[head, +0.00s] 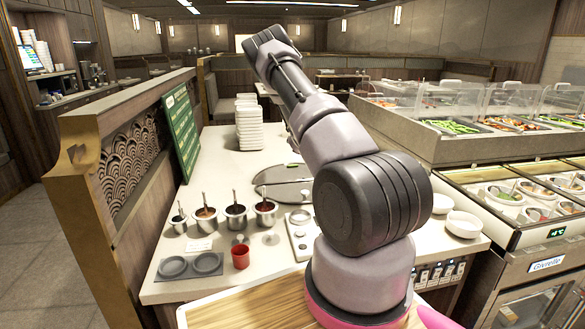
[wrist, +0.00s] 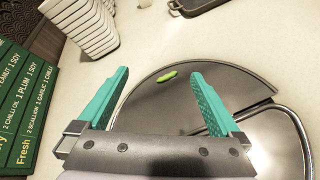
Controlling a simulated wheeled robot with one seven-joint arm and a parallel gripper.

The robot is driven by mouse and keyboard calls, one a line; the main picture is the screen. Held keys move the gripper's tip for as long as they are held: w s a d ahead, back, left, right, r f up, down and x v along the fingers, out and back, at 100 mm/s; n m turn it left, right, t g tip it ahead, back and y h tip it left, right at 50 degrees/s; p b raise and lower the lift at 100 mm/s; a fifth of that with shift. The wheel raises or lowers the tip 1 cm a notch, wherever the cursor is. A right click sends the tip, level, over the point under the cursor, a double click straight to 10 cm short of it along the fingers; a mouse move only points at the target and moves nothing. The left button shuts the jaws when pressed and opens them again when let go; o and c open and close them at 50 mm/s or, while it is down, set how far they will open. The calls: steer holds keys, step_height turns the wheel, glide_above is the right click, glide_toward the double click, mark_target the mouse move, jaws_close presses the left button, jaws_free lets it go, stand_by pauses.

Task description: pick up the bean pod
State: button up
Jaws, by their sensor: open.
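A small bright green bean pod (wrist: 167,76) lies on the dark grey round plate (wrist: 155,115) in the wrist view, near the plate's far edge. My gripper (wrist: 162,82) has two teal fingers spread wide, with nothing between them. The pod shows in the gap between the fingertips, apart from both; I cannot tell the height of the fingers above it. In the head view the round plate (head: 270,190) is partly hidden behind my arm, and my gripper is hidden there too.
A stack of white dishes (head: 248,127) stands behind the plate, with a green sign board (head: 181,130) to the left. Several metal sauce pots (head: 235,216), a red cup (head: 240,257) and a grey two-well tray (head: 190,265) stand nearer. The counter between pots and stack is clear.

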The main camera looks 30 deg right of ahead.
step_height(320, 180, down, 10)
steer(key=n+y, duration=0.1)
steer(key=n, duration=0.5)
steer(key=shift+w+d+f+n+t+y, duration=0.1)
steer(key=shift+w+n+t+y, duration=0.05)
steer(key=shift+n+t+y, duration=0.2)
steer(key=shift+w+f, duration=0.15)
steer(key=shift+f, duration=0.15)
glide_toward(293, 165)
steer(key=shift+w+f, duration=0.55)
steer(key=shift+f, duration=0.25)
steer(key=shift+r+x, duration=0.2)
steer(key=shift+x, duration=1.2)
steer(key=shift+r+x, duration=0.2)
steer(key=shift+x, duration=1.25)
steer(key=shift+w+d, duration=0.1)
steer(key=c, duration=1.3)
steer(key=shift+r, duration=0.1)
